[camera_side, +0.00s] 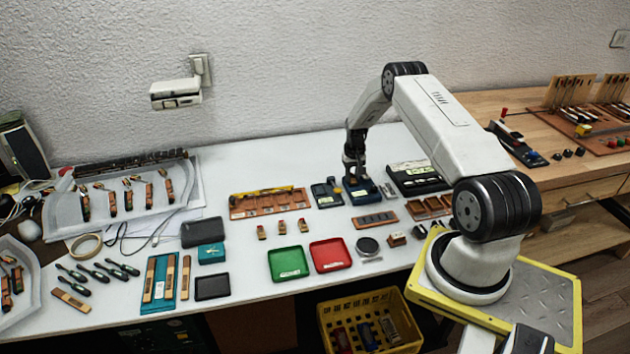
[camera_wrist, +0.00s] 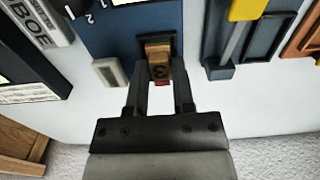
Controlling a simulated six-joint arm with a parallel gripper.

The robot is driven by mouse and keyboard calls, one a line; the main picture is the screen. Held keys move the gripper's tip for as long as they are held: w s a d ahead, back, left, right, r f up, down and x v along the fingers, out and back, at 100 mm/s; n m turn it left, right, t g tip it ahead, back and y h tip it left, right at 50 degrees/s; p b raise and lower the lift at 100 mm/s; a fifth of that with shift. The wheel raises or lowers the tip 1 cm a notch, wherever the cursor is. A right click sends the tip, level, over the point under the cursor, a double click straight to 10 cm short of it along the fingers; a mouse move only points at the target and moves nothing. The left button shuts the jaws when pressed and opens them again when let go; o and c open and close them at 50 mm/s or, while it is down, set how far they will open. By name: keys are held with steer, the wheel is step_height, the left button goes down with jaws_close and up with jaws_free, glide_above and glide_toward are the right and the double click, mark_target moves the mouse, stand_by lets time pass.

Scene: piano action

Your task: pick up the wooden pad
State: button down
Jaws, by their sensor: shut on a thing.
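A small wooden block (camera_wrist: 158,55) marked with a 3, which looks like the wooden pad, stands in a dark slot of a blue fixture (camera_wrist: 110,35) in the wrist view. A bit of red shows at its lower end. My gripper (camera_wrist: 160,80) is shut on this block, one finger on each side. In the side view my gripper (camera_side: 353,172) points down at the blue fixture (camera_side: 362,194), and hides the block there. I cannot tell whether the block is lifted off its seat.
A black device (camera_side: 416,178) stands close right of the fixture, and another small blue device (camera_side: 326,194) close left. A green tray (camera_side: 288,263) and a red tray (camera_side: 330,254) lie nearer the front edge. Small wooden blocks (camera_side: 282,227) stand behind them. White table is bare at the back.

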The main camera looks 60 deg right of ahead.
mark_target(353, 177)
steer(key=shift+r, duration=0.15)
steer(key=shift+r, duration=1.35)
steer(key=shift+s+a+r, duration=0.1)
steer(key=shift+s+r, duration=0.05)
steer(key=shift+r, duration=0.15)
steer(key=s+a+r, duration=0.8)
steer(key=s+r, duration=0.1)
steer(key=s, duration=0.1)
steer(key=shift+s+a+r, duration=0.15)
steer(key=shift+s+a, duration=0.15)
steer(key=shift+a, duration=0.05)
